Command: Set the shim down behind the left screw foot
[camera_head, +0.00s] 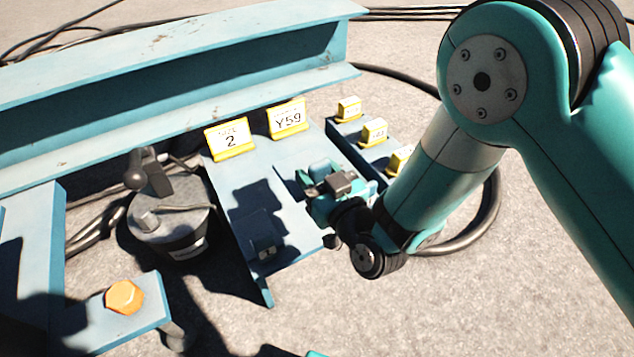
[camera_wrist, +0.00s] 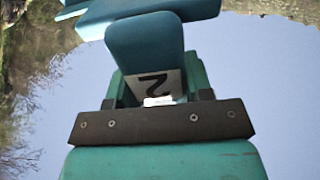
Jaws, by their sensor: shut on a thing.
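My gripper (camera_head: 318,186) is over the blue plate (camera_head: 262,185) near its right side. In the head view the held piece is hard to tell from the teal gripper. An orange hex-headed screw foot (camera_head: 124,297) stands on a blue bracket at the lower left, well apart from my gripper. The floor behind it is partly in shadow.
A grey round canister (camera_head: 168,222) with a lever stands between the screw foot and the plate. Yellow signs "2" (camera_head: 230,139) and "Y59" (camera_head: 288,118) stand at the plate's back. A long blue beam (camera_head: 180,75) runs behind. Several yellow-tagged blocks (camera_head: 373,132) and black cables lie around.

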